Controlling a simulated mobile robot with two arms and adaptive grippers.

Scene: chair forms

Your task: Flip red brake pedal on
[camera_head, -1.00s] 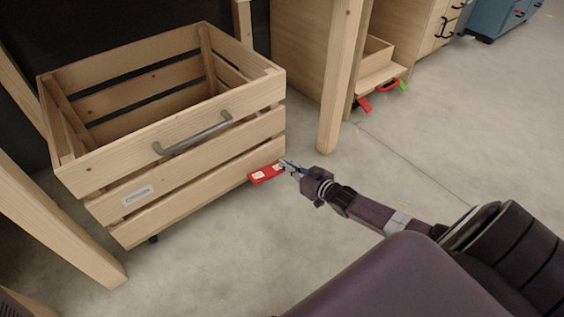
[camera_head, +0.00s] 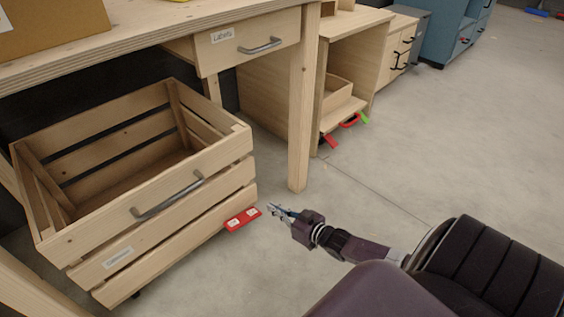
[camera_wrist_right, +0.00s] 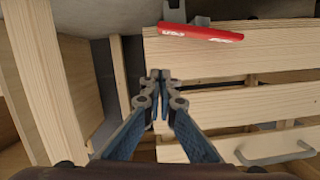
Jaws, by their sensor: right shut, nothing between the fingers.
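The red brake pedal (camera_head: 243,219) sticks out at the lower right corner of the wooden slatted crate (camera_head: 215,185), near the floor. It has two white marks on its top. In the right wrist view the pedal (camera_wrist_right: 200,32) lies at the top, beyond the fingertips. My right gripper (camera_head: 272,208) is shut and empty, just right of the pedal and apart from it. The closed fingers (camera_wrist_right: 161,76) also show in the right wrist view, in front of the crate's boards. My left gripper is not in view.
The crate's metal handle (camera_head: 167,196) is on its front. A table leg (camera_head: 303,115) stands behind the gripper. A drawer (camera_head: 250,41) hangs under the tabletop. Another red pedal (camera_head: 349,121) and a green one (camera_head: 364,118) show farther back.

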